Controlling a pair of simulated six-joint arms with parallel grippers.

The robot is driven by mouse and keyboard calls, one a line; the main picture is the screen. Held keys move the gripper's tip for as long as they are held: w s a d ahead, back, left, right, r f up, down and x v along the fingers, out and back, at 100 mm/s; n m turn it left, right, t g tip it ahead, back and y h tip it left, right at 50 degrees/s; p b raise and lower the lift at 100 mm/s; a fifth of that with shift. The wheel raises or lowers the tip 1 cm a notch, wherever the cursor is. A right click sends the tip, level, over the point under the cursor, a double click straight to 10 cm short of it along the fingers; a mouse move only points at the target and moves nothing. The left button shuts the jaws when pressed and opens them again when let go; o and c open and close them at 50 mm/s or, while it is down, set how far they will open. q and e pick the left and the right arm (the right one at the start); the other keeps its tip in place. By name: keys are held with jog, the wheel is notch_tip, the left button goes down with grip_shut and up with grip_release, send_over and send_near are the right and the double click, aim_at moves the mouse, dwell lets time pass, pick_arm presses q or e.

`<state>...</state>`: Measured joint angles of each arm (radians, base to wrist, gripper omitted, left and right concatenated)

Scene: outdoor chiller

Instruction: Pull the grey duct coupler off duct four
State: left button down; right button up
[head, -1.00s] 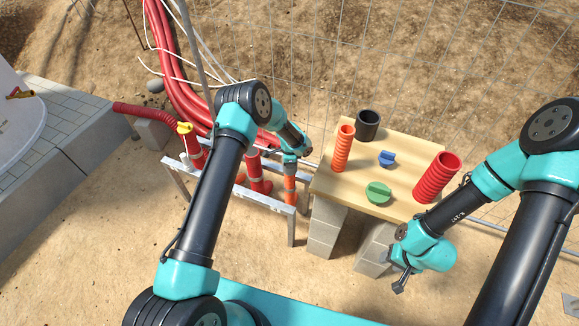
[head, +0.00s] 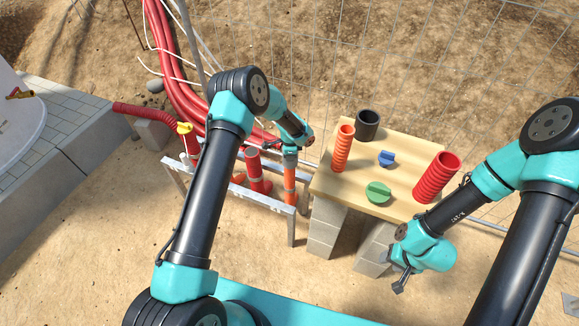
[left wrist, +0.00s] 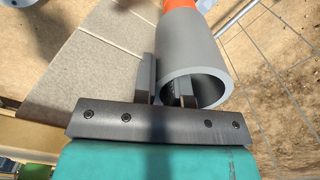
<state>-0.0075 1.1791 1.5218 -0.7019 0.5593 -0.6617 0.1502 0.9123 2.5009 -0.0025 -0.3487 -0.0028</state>
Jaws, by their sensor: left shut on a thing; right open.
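The grey duct coupler (left wrist: 188,60) is a plain tube with its open end towards the left wrist camera. The orange duct (left wrist: 181,4) shows at its far end; I cannot tell how deep it sits in the coupler. My left gripper (left wrist: 165,85) is shut on the coupler's wall, one finger inside the rim and one outside. In the head view my left gripper (head: 289,148) is above the upright orange duct (head: 290,183) at the frame's right end, and the coupler there is small and hard to make out. My right gripper (head: 396,280) is open and empty, in front of the table.
A metal frame (head: 250,198) holds several ducts, one with a yellow-topped fitting (head: 184,128). Right of it, a wooden table (head: 338,187) on blocks carries an orange tube (head: 342,150), black cup (head: 368,125), red tube (head: 437,178), blue plug (head: 386,158) and green plug (head: 377,192).

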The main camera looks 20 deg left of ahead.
pick_arm(q)
jog(key=shift+a+r, duration=0.1)
jog(key=shift+r, duration=0.8)
jog(key=shift+w, duration=0.1)
